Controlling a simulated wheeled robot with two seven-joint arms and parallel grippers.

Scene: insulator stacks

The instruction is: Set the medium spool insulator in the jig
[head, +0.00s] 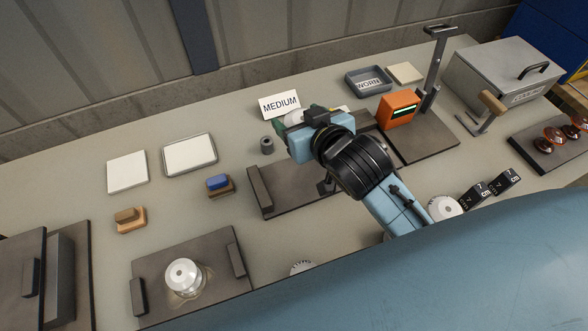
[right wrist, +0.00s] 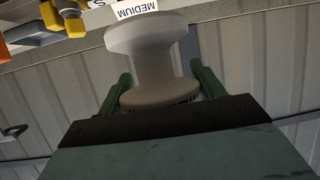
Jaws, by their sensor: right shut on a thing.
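My right gripper (head: 288,122) is shut on a white spool insulator (right wrist: 147,55), just in front of the MEDIUM card (head: 280,104). In the right wrist view the spool sits between the two green fingers, its wide flange outward. In the head view my gripper and arm hide most of it. A dark plate with an upright block (head: 260,188) lies below my right arm, partly covered by it; I cannot tell for sure that it is the jig. Another dark plate (head: 150,265) at the front left, between two blocks, bears a white insulator (head: 184,277). My left gripper is out of view.
An orange meter (head: 398,109) and a lever stand (head: 433,70) are to the right of my gripper. A grey tray (head: 369,82) marked WORN is behind. A small grey cylinder (head: 267,145) stands left of my gripper. Brushes (head: 219,185) and pale pads (head: 127,171) lie left.

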